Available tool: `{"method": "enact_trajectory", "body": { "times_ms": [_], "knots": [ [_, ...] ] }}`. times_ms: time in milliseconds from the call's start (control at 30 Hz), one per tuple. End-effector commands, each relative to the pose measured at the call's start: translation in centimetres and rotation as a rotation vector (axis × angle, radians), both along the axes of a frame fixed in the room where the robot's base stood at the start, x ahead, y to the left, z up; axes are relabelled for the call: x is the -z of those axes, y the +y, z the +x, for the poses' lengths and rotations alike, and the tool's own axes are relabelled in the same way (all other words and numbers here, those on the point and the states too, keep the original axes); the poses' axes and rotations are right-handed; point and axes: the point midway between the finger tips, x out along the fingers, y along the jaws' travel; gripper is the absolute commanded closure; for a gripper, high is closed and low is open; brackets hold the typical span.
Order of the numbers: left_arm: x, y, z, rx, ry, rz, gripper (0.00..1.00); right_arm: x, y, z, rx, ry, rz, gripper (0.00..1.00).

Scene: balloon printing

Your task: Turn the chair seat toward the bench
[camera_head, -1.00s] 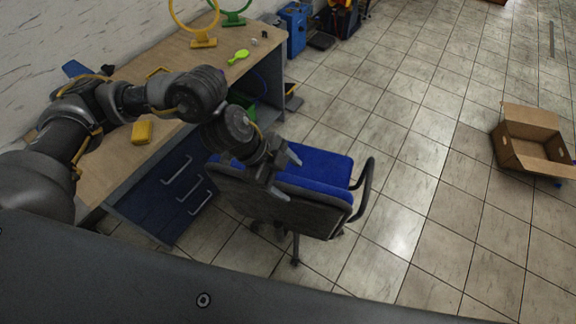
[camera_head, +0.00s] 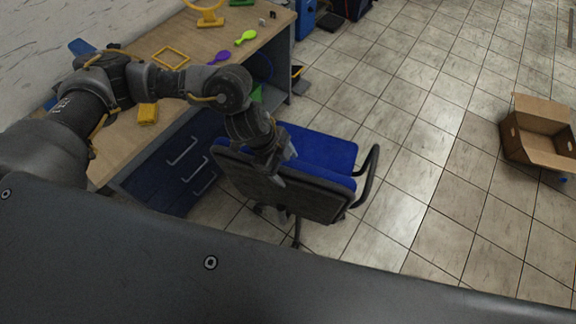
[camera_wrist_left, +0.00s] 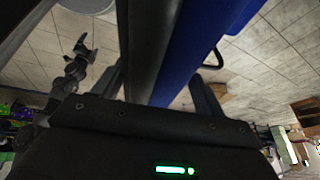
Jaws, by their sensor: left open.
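The chair has a blue seat (camera_head: 318,147) and a black-shelled backrest (camera_head: 300,193) with a blue front. Its backrest is on the near side and its seat on the far side, with the bench to the left. A black armrest (camera_head: 372,175) shows on the right. The bench (camera_head: 190,38) has a wooden top and blue drawers. My left gripper (camera_head: 279,165) is open at the backrest's top edge. In the left wrist view the backrest (camera_wrist_left: 180,50) runs between its fingers; contact cannot be told.
A yellow block (camera_head: 148,114), a yellow frame (camera_head: 171,58), a purple balloon-shaped piece (camera_head: 220,57) and a green one (camera_head: 246,37) lie on the bench. An open cardboard box (camera_head: 538,133) stands on the floor at the right. The tiled floor between chair and box is clear.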

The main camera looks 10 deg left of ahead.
Motion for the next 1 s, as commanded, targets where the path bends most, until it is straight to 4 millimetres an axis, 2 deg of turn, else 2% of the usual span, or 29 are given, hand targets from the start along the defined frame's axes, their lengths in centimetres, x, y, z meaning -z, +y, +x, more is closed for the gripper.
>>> {"method": "enact_trajectory", "body": {
  "times_ms": [200, 500, 900, 1000],
  "knots": [
    [1.6, -0.7, 0.1, 0.001, 0.000, 0.000, 0.28, -0.2, 0.0, 0.1, 0.000, -0.001, 0.000, 0.11],
    [1.8, -0.8, 0.1, 0.001, -0.002, 0.000, 0.28, -0.2, -0.2, 0.1, -0.001, -0.002, -0.002, 0.11],
    [1.7, -0.8, 0.1, 0.001, -0.001, 0.000, 0.81, -0.2, -0.4, 0.1, -0.002, -0.002, -0.005, 0.11],
    [1.7, -0.8, 0.1, 0.001, -0.001, 0.000, 0.91, -0.2, -0.4, 0.1, -0.002, -0.002, -0.005, 0.11]
  ]
}}
